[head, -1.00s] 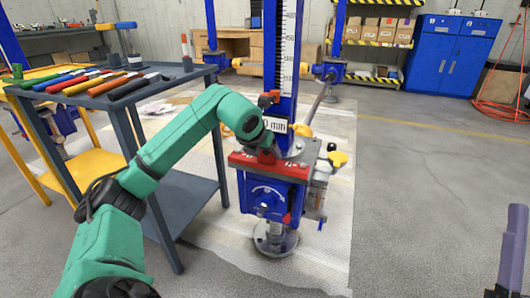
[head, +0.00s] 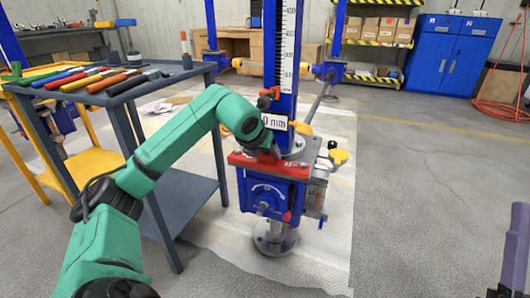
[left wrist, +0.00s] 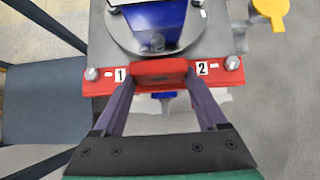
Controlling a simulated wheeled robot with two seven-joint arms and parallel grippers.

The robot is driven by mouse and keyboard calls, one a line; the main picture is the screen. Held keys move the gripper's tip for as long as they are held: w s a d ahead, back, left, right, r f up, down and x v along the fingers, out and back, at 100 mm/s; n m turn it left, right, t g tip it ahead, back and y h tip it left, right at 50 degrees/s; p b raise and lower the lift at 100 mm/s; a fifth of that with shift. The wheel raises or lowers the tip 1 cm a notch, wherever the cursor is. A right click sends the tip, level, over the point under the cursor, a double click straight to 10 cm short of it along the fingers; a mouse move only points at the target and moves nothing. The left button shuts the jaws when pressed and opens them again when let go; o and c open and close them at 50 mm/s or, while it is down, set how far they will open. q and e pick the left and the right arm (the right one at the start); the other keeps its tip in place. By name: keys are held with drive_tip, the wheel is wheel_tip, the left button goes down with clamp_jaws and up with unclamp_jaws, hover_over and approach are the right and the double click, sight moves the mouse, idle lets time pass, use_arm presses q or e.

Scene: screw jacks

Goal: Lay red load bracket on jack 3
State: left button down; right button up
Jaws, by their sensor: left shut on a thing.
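The red load bracket (head: 270,165) lies across the front of the blue jack (head: 262,197), at the height of its grey top plate. In the left wrist view the bracket (left wrist: 103,83) shows labels 1 and 2 and a bolt near each end. My left gripper (left wrist: 161,80) is shut on the raised red grip in the bracket's middle. In the head view my left arm's wrist hides this gripper. Whether the bracket rests fully on the jack I cannot tell. One purple finger of my right gripper (head: 515,250) shows at the right edge, apart from the jack.
A blue column with a white scale (head: 285,60) rises behind the bracket. A yellow knob (head: 338,157) sticks out to the right. A dark grey cart (head: 110,92) with several coloured bars stands left. Floor to the right is clear.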

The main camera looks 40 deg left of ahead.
use_arm(q)
drive_tip(key=shift+f+b, duration=0.45)
idle(0.3)
